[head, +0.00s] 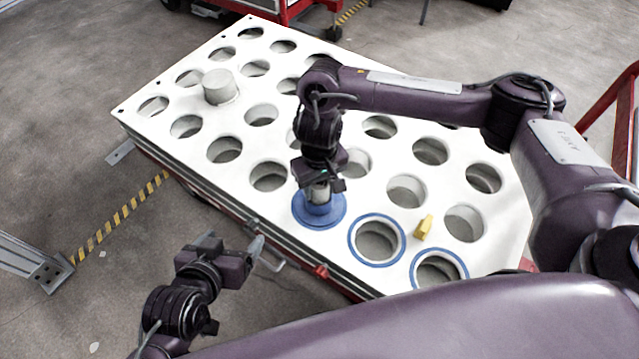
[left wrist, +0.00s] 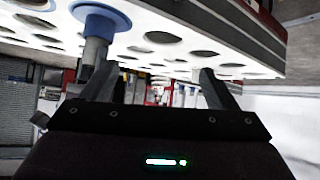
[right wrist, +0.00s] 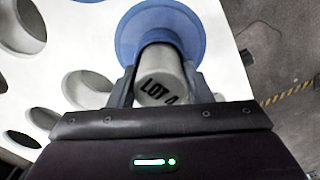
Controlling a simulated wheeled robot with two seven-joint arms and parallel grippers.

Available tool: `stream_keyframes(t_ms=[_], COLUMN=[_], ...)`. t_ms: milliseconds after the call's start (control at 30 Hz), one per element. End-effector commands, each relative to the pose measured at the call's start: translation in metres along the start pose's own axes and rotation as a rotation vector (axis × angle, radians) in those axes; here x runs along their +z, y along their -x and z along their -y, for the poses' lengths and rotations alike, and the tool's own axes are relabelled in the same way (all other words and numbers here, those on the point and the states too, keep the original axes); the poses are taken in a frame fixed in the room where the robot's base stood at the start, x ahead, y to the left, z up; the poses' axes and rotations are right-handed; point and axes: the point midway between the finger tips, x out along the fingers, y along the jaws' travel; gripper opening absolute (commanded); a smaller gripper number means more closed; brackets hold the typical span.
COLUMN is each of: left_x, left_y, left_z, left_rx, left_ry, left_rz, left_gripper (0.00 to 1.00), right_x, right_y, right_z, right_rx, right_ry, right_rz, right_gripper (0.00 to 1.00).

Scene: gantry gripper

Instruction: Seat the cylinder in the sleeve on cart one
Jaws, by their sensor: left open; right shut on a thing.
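A grey cylinder (head: 319,193) stands upright at the blue sleeve (head: 333,219) near the front edge of the white cart top (head: 222,122). My right gripper (head: 320,184) is shut on its upper part from above. In the right wrist view the cylinder (right wrist: 158,72) shows dark "LOT" lettering between the fingers (right wrist: 158,88), with the blue sleeve (right wrist: 190,27) around its far end. How deep it sits is hidden. My left gripper (head: 240,246) is open and empty beside the cart's front edge. In the left wrist view the cylinder (left wrist: 96,50) is beyond my left fingers (left wrist: 158,86).
The cart top has many round holes. Two blue-ringed holes (head: 350,243) (head: 414,277) lie to the right of the sleeve. A yellow piece (head: 424,228) stands near them. Another grey cylinder (head: 219,86) stands at the back left.

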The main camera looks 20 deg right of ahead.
Motion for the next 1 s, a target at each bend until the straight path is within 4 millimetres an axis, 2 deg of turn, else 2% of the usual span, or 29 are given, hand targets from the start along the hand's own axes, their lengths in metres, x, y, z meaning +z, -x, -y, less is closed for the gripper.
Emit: stream_keyframes(t_ms=[267, 300, 433, 867, 1000], left_x=[0.006, 0.006, 0.006, 0.002, 0.028], left_y=[0.000, 0.000, 0.000, 0.001, 0.005], left_z=[0.000, 0.000, 0.000, 0.000, -0.001], left_rx=[0.001, 0.001, 0.001, -0.001, 0.001], left_ry=[0.001, 0.001, 0.001, 0.001, 0.007], left_rz=[0.026, 0.028, 0.027, 0.011, 0.140], left_gripper=[0.81, 0.81, 0.81, 0.81, 0.81], right_x=[-0.001, 0.000, 0.000, 0.000, -0.001], right_y=[-0.001, -0.002, -0.002, 0.003, 0.012], right_z=[0.000, 0.000, 0.000, 0.000, 0.000], right_rx=[-0.001, 0.000, 0.000, 0.000, 0.000], right_ry=[0.001, 0.001, 0.001, 0.000, 0.000], right_rz=[-0.001, 0.000, 0.000, -0.001, -0.001], right_gripper=[0.07, 0.49, 0.66, 0.67, 0.67])
